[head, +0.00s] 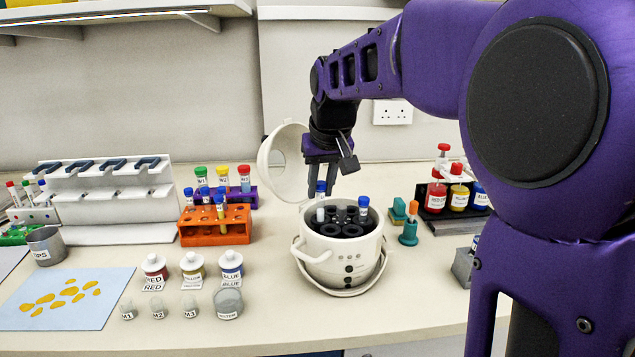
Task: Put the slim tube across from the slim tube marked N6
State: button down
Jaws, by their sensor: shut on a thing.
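A white round centrifuge (345,268) stands open on the bench, with a black rotor (352,230) inside. My gripper (321,182) points down over its left rear part and is shut on a blue-capped slim tube (320,213). That tube is upright; whether its lower end is in a rotor hole or just above it, I cannot tell. Another blue-capped slim tube (363,208) stands in the rotor at the right. The marks on both tubes are too small to read, so I cannot tell which is N6. Several rotor holes in front look empty.
The centrifuge's lid (284,165) is raised at the back left. An orange rack (216,228) with blue-capped tubes stands to the left, a purple rack (243,197) behind it. Labelled jars (192,268) stand in front. A dark bottle tray (452,207) is at the right.

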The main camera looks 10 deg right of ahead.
jog(key=shift+f, duration=0.4)
jog(key=shift+f, duration=1.05)
jog(key=c, duration=0.6)
grip_release()
